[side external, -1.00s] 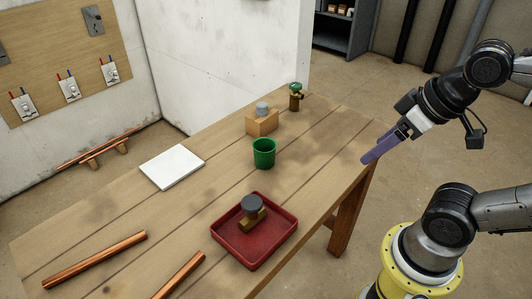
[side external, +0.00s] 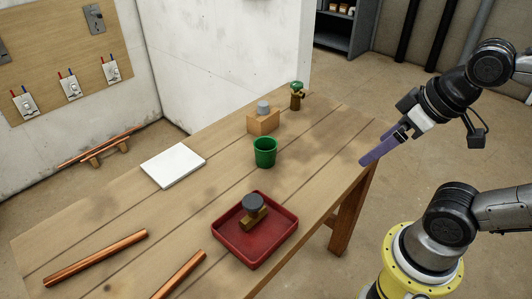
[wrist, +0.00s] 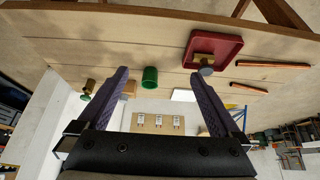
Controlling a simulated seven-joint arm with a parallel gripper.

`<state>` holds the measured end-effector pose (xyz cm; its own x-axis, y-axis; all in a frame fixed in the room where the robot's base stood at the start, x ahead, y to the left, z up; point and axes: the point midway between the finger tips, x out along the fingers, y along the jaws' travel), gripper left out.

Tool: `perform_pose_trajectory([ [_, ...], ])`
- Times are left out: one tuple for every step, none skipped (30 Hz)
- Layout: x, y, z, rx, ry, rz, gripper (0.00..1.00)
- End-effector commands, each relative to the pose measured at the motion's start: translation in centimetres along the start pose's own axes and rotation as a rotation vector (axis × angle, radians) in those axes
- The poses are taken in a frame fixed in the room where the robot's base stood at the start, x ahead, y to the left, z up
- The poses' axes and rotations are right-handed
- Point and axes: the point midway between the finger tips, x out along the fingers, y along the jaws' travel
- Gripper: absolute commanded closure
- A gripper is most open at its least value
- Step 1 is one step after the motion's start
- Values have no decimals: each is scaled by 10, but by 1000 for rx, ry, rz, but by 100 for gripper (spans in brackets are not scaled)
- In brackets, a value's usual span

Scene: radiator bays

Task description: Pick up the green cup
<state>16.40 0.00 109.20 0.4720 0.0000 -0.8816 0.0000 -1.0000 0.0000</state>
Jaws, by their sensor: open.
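The green cup (side external: 265,152) stands upright on the wooden table (side external: 110,215), near its middle, with its open top showing. The cup also shows in the wrist view (wrist: 150,78), between the two purple fingers. My gripper (side external: 370,157) is at the table's right edge in the side view, to the right of the cup and well apart from it. Its fingers (wrist: 158,90) are spread in the wrist view with nothing held between them.
A red tray (side external: 284,245) holding a brass valve (side external: 252,212) is in front of the cup. Behind it are a wooden block (side external: 263,123) and a green-topped valve (side external: 297,98). A white tile (side external: 172,166) and copper pipes (side external: 95,260) lie leftward. Table right of the cup is clear.

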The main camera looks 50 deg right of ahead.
Motion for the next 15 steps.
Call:
perform_pose_trajectory([
  [0,0,0,0,0,0,0],
  [0,0,0,0,0,0,0],
  [0,0,0,0,0,0,0],
  [0,0,0,-1,0,0,0],
  [0,0,0,-4,0,0,0],
  [0,0,0,-16,0,0,0],
  [0,0,0,-30,-1,0,0],
  [0,0,0,-52,-2,0,0],
  [0,0,1,-88,-6,0,0],
  [-1,0,1,-122,-8,-1,0],
  [-3,0,-1,-161,-4,0,0],
  [-8,0,-6,-220,7,1,0],
  [-12,0,-12,-267,16,2,0],
  [-16,0,-18,-317,22,3,0],
  [-20,0,-28,-384,23,5,0],
])
